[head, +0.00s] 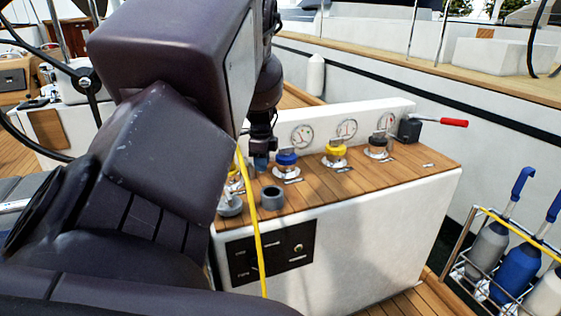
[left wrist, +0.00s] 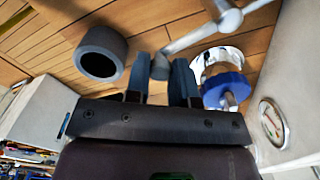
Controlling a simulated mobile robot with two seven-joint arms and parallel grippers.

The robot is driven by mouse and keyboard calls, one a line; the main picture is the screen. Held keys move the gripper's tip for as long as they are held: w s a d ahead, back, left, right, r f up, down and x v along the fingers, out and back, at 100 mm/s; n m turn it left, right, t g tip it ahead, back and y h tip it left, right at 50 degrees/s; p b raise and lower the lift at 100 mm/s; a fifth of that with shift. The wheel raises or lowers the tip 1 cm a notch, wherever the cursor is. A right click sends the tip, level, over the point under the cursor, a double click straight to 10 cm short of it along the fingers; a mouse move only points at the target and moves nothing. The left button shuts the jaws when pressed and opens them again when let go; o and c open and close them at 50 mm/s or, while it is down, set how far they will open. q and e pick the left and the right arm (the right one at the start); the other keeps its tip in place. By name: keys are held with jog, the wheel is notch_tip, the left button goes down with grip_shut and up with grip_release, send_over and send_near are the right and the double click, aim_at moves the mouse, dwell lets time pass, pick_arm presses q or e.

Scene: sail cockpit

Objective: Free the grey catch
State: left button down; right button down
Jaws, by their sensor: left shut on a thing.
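The grey catch shows in the left wrist view as a light grey lever (left wrist: 195,36) with a round hub at its upper right end and a small darker knob at its near end. My left gripper (left wrist: 160,84) is shut on this knob, one finger on each side. In the head view my left gripper (head: 261,162) points down over the back left of the wooden console top, and my arm hides much of that area. A light grey round part (head: 231,206) shows at the console's left edge; I cannot tell whether it belongs to the catch. My right gripper is not in view.
A hollow dark grey cup (head: 271,197) stands close to the gripper. A yellow cord (head: 255,225) hangs in front. A red-handled lever (head: 453,122) is at right.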

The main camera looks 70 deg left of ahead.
pick_arm(q)
jog(key=c, duration=1)
grip_release()
jog(key=shift+s, duration=0.15)
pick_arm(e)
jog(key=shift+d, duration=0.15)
pick_arm(q)
jog(key=shift+r, duration=0.1)
jog(key=shift+r, duration=0.35)
notch_tip(320, 180, up, 8)
jog(key=p, duration=0.2)
jog(key=shift+r+p, duration=0.15)
jog(key=shift+p, duration=0.15)
jog(key=shift+r, duration=0.85)
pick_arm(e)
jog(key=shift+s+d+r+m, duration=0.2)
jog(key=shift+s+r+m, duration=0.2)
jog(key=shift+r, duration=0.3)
